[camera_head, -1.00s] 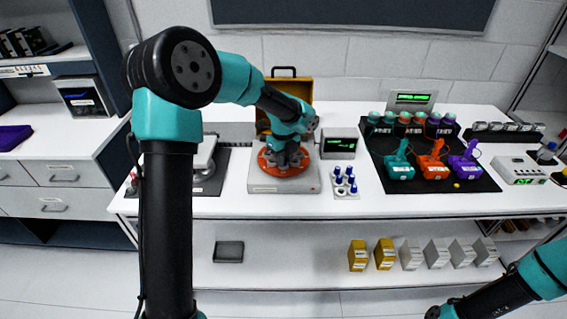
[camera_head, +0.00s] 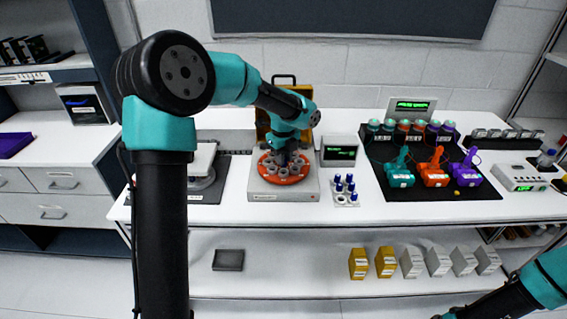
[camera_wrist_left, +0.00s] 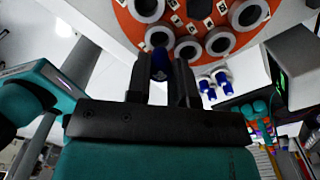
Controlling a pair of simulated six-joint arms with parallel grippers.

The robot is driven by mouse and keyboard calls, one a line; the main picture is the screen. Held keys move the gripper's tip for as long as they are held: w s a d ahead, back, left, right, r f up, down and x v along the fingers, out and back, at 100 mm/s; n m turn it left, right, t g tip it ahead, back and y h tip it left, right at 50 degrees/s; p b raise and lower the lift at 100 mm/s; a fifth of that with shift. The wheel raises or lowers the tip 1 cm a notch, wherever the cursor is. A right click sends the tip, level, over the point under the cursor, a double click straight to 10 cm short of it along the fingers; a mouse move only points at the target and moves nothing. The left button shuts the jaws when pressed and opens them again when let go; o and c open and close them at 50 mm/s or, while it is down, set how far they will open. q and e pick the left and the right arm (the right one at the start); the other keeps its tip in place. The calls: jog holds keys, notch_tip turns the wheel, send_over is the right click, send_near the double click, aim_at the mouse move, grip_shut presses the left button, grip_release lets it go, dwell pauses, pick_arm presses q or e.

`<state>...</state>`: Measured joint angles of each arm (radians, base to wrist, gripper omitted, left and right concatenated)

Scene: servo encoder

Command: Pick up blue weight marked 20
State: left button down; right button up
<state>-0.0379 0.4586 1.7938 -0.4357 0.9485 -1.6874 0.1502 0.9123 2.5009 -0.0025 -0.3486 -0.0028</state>
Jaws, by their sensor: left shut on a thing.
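My left gripper (camera_head: 291,156) is over the orange disc (camera_head: 272,176), which carries a ring of grey cups and sits on a pale square base. In the left wrist view the fingers (camera_wrist_left: 162,85) are shut on a blue weight (camera_wrist_left: 160,64), just below the disc's cups in the picture. Its mark cannot be read. Several more blue weights (camera_head: 349,179) stand in a white holder (camera_head: 353,202) right of the disc; they also show in the left wrist view (camera_wrist_left: 222,78).
A small display box (camera_head: 339,151) stands right of the disc, and a yellow case (camera_head: 262,125) behind it. A balance (camera_head: 202,165) is to the left. A black mat (camera_head: 400,187) with coloured tools lies to the right. The bench's front strip is mostly clear.

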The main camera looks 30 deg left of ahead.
pick_arm(q)
jog(key=s+d, duration=0.4)
jog(key=s, duration=0.3)
jog(key=s+d+r, duration=0.1)
jog(key=s+d, duration=0.2)
jog(key=s, duration=0.4)
jog(key=shift+d+r, duration=0.15)
jog(key=shift+d, duration=0.2)
